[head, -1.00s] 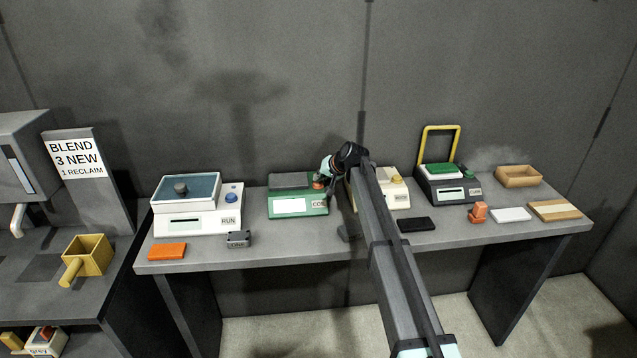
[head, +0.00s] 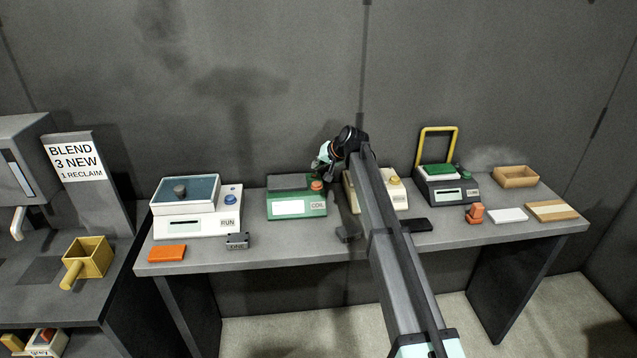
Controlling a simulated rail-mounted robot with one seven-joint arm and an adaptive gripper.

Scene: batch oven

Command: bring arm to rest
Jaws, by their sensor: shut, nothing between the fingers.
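My arm reaches from the bottom right up over the long grey table (head: 285,258). My gripper (head: 321,170) is at its far end, small and dark with a pale teal part. It is shut, with nothing seen in it. It hangs just above the orange knob (head: 317,185) at the right of the green device labelled COIL (head: 290,209). A small gap seems to show between gripper and knob, but contact is hard to judge. My forearm hides part of the cream device (head: 398,186) behind it.
A white RUN device (head: 189,224) stands left, with an orange block (head: 167,253) in front. Right of my arm are a dark device with a yellow frame (head: 451,188), an orange piece (head: 475,213) and a wooden tray (head: 516,177). Space above the table is free.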

